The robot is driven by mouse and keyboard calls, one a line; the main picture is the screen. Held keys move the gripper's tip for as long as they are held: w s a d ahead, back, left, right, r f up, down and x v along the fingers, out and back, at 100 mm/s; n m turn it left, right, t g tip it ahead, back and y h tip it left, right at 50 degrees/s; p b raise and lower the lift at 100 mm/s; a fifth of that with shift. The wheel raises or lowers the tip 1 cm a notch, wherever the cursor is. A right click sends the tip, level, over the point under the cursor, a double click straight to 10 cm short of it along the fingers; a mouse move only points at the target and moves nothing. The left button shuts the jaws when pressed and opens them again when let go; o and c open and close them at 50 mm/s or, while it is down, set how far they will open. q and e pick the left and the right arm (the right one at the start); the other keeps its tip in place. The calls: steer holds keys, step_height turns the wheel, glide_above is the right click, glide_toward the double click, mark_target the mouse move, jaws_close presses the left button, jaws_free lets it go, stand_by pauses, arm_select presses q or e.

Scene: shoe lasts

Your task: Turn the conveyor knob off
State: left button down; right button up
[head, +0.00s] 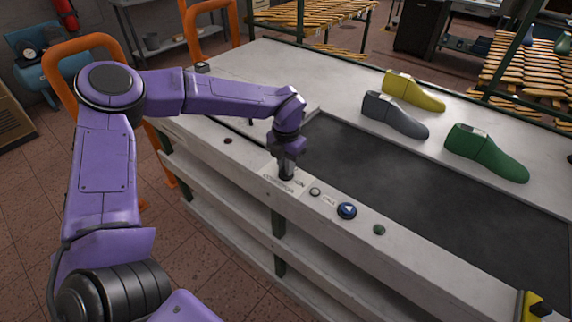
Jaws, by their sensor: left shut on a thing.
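The conveyor knob (286,177) is a small dark knob on the pale front ledge of the conveyor table. The printed words "CONVEYOR" and "ON" show beside it. My left gripper (288,166) points down from above and is shut on the knob. The gripper hides most of the knob, so I cannot tell which way it is turned. My right gripper is not in view.
Right of the knob are a small grey button (315,192), a blue button with a white arrow (347,211) and a green button (379,230). The dark belt (400,190) lies behind. Yellow (412,91), grey (394,115) and green (486,153) shoe lasts lie beyond it.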

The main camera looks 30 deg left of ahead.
arm_select(q)
steer(key=c, duration=1.1)
jaws_free()
step_height(320, 180, up, 11)
steer(key=shift+f+b, duration=0.2)
steer(key=shift+b, duration=0.75)
steer(key=shift+f, duration=0.1)
